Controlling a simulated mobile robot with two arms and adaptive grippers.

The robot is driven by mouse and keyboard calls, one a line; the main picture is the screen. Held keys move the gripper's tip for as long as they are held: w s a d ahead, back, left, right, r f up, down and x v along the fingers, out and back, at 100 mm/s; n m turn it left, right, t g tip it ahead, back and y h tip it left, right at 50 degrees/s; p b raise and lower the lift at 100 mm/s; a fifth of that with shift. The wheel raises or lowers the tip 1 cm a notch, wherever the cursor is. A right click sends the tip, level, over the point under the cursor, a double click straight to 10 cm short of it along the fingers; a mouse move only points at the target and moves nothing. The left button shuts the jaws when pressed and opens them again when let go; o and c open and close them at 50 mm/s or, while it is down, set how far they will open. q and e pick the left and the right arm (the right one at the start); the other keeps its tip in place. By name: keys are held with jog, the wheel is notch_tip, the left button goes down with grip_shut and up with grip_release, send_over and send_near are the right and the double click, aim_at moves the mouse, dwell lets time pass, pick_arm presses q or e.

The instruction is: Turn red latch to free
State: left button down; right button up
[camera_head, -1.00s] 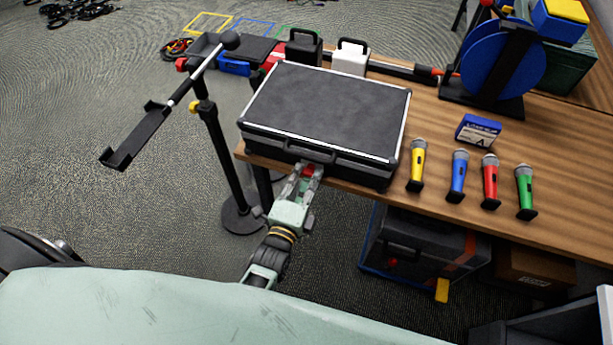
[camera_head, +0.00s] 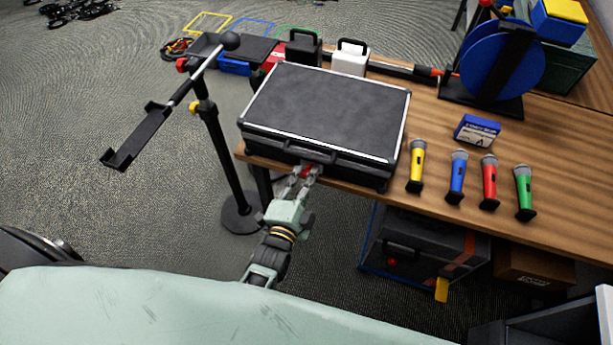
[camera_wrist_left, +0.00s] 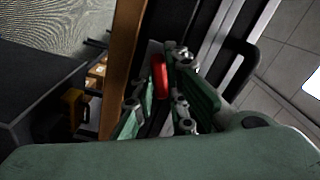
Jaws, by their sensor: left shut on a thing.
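A black case (camera_head: 325,112) with silver edges lies closed on the wooden table, its front side at the table's front edge. In the left wrist view the red latch (camera_wrist_left: 158,77) shows between the green fingers of my left gripper (camera_wrist_left: 165,88). My right gripper is not in view.
A black stand (camera_head: 212,130) rises on the left. A blue cable reel (camera_head: 500,57) stands at the back right. A dark box (camera_head: 425,250) sits under the table.

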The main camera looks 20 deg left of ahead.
pick_arm(q)
jog(key=n, duration=1.2)
jog(key=shift+n, duration=0.4)
dwell(0.3)
jog(key=c, duration=1.8)
grip_release()
jog(key=shift+o, duration=0.2)
jog(key=s, duration=1.2)
jog(key=shift+a, duration=0.2)
jog(key=shift+f, duration=0.1)
